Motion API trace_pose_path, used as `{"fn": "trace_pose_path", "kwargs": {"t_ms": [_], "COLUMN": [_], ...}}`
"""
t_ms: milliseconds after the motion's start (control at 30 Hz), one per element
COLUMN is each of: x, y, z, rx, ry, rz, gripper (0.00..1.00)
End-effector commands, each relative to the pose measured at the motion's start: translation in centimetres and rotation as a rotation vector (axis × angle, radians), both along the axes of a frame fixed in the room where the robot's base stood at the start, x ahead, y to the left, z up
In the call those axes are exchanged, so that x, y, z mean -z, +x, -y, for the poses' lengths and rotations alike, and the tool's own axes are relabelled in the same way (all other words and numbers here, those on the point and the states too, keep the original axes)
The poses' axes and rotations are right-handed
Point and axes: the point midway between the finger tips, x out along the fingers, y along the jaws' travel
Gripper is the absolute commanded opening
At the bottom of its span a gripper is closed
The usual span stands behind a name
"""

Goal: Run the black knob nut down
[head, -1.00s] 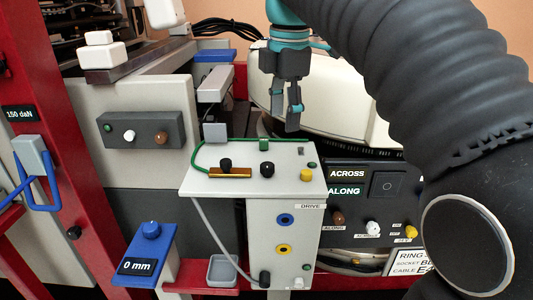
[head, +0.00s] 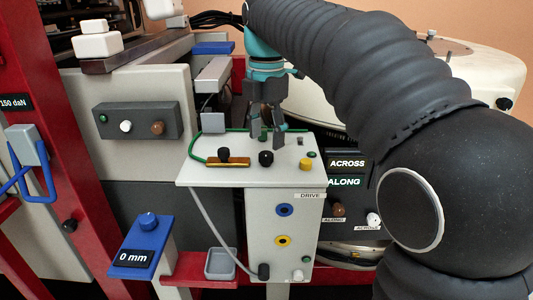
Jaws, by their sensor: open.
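Two black knobs stand on the white top of the drive box (head: 205,176) in the head view. One black knob (head: 224,155) sits on a brass bar (head: 232,165) that a green cable reaches. The other black knob (head: 266,158) stands to its right, on the bare top. I cannot tell which is the knob nut. My gripper (head: 268,138) is open and points down over the back of the box top, behind the right knob. It appears empty and partly hides a small green part there. I cannot tell its exact height.
A yellow knob (head: 305,164) stands at the box top's right. A blue stand (head: 143,240) reading 0 mm and a grey tray (head: 221,264) are in front at the left. A grey panel (head: 140,122) with knobs is behind left. The ALONG/ACROSS panel (head: 345,166) is close at right.

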Motion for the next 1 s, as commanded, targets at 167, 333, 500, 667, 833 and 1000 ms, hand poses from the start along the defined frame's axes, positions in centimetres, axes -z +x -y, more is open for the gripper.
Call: {"fn": "trace_pose_path", "kwargs": {"t_ms": [167,333,500,667,833,1000], "x": [2.6,3.7,4.0,3.9,3.9,3.9], "y": [-0.1,0.0,0.0,0.0,0.0,0.0], "z": [0.0,0.0,0.0,0.0,0.0,0.0], "rx": [0.000,0.000,0.001,0.001,0.001,0.001], "ry": [0.000,0.001,0.001,0.001,0.001,0.000], "rz": [0.000,0.001,0.001,0.001,0.001,0.000], "gripper": [0.57,0.57,0.57,0.57,0.15,0.00]}}
